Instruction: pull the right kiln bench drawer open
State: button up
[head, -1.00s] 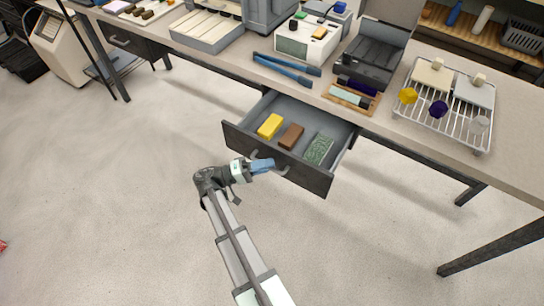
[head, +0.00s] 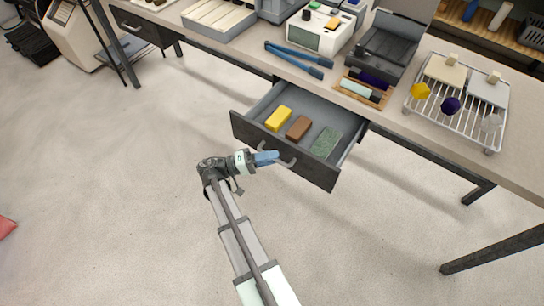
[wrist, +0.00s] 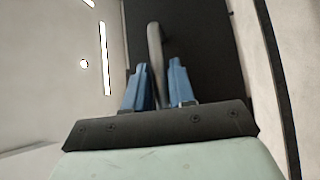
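The right bench drawer (head: 285,150) stands well out from the bench, its inside showing from above. A yellow block (head: 278,118), a brown block (head: 299,127) and a green speckled block (head: 326,142) lie in it. My gripper (head: 268,158) is at the drawer front, at the bar handle (head: 290,162). In the wrist view, the grey handle (wrist: 154,45) runs between the blue fingers of my gripper (wrist: 159,82), which appear closed on it. The dark drawer front (wrist: 205,50) lies beyond. The lower part of the handle is partly hidden by the fingers.
The bench top (head: 405,118) carries blue tongs (head: 297,60), a wire rack (head: 455,100) with coloured pieces, and a dark tray (head: 382,50). Another drawer (head: 140,27) at the far left is shut. A bench leg (head: 495,245) stands at right. The floor before the drawer is clear.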

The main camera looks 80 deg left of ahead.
jog(key=s, duration=0.6)
jog(key=shift+s+f, duration=0.4)
jog(key=shift+f, duration=0.05)
